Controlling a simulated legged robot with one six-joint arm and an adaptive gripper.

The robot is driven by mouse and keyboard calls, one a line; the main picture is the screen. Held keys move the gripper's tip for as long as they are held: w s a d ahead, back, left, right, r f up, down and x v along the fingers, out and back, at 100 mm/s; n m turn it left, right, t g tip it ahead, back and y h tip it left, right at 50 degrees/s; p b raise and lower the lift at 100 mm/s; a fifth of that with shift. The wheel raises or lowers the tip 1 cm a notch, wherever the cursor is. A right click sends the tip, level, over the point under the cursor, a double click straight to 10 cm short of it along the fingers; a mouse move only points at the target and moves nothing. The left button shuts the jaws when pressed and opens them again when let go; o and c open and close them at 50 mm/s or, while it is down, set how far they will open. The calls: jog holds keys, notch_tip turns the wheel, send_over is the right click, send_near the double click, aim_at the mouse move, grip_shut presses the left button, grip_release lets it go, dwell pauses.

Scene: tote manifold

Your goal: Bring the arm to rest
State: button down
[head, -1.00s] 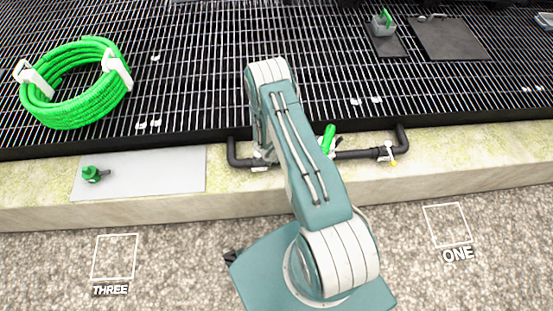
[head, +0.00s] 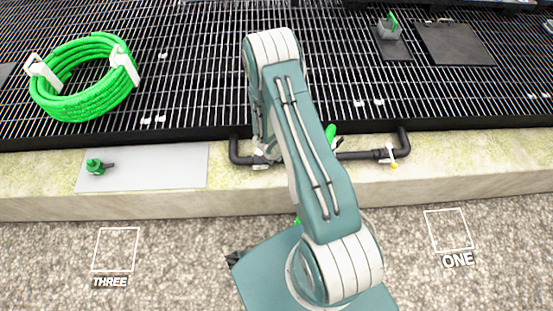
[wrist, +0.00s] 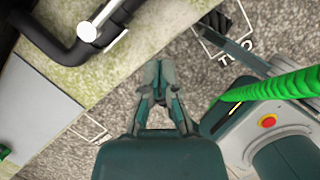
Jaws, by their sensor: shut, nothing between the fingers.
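My gripper (wrist: 160,80) shows in the wrist view with its fingers together and nothing between them. It hangs over the gravel ground, close to the edge of the mossy stone kerb. In the head view the gripper is hidden behind my arm (head: 305,150), which is raised and bent over my base. A bright green hose-like piece (wrist: 265,88) lies over my body at the right of the wrist view.
A black pipe (head: 360,155) with white-handled valves runs along the kerb (head: 470,165). A green fitting (head: 95,166) sits on a grey plate (head: 150,178). A coiled green hose (head: 85,105) lies on the grating. Gravel squares marked THREE (head: 115,250) and ONE (head: 448,230) are empty.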

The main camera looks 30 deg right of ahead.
jog(key=shift+a+r, duration=0.1)
jog(key=shift+r, duration=0.1)
dwell(0.4)
notch_tip(320, 180, up, 32)
jog(key=w+d+f+m+t+h, duration=0.1)
jog(key=w+d+m+t+h, duration=0.15)
jog(key=m, duration=0.95)
jog(key=s+a+r+m, duration=0.4)
jog(key=s+r+m, duration=0.3)
jog(key=s+r, duration=0.5)
jog(key=s+a+r+m+t+y, duration=0.1)
jog(key=s+a+r+m+y, duration=0.4)
jog(key=s, duration=0.5)
jog(key=a+r, duration=0.2)
jog(key=a, duration=0.1)
jog(key=shift+s+a+r, duration=0.2)
jog(key=shift+a+r, duration=0.1)
jog(key=shift+y, duration=0.25)
